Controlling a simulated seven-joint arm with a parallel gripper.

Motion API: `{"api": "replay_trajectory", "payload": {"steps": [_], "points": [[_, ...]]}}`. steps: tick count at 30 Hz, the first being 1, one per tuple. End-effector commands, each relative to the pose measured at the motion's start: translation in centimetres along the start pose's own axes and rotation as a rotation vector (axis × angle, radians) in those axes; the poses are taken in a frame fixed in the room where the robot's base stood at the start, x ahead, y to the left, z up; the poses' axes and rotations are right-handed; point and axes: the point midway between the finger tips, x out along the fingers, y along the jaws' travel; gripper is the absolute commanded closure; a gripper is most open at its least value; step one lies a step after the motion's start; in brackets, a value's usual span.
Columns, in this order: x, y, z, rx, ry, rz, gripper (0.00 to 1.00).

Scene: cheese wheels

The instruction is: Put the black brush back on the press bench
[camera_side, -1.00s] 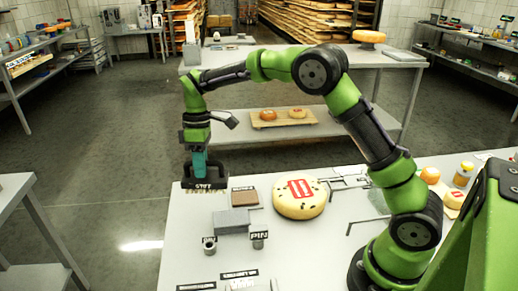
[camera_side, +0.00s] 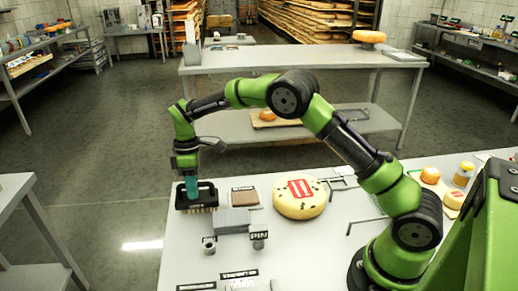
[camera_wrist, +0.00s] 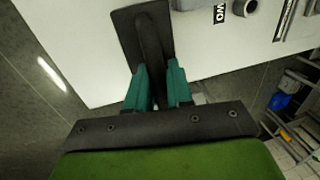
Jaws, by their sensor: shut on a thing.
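My gripper (camera_side: 191,186) is shut on the handle of the black brush (camera_side: 196,200), which has pale bristles facing down. The brush is at the far left corner of the white bench (camera_side: 320,236), over or on its top; whether the bristles touch the surface I cannot tell. In the wrist view the teal fingers of my gripper (camera_wrist: 156,75) close around the handle of the black brush (camera_wrist: 128,25), and its plate overlaps the bench edge.
A cheese wheel (camera_side: 299,198) with a red mark sits on the bench. A grey block (camera_side: 232,220), a brown block (camera_side: 245,197) and small metal cups (camera_side: 258,240) stand near the brush. A second table (camera_side: 290,60) stands behind, with floor between.

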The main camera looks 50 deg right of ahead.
Motion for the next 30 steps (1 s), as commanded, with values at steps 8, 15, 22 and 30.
{"api": "replay_trajectory", "payload": {"steps": [8, 15, 22, 30], "points": [[0.63, 0.14, -0.03, 0.001, 0.002, 0.001, 1.00], [1.02, 0.21, 0.01, 0.001, 0.001, 0.000, 0.73], [0.99, 0.21, 0.00, 0.001, 0.001, 0.000, 0.53], [0.33, 0.17, -0.04, 0.000, 0.003, 0.003, 0.53]]}}
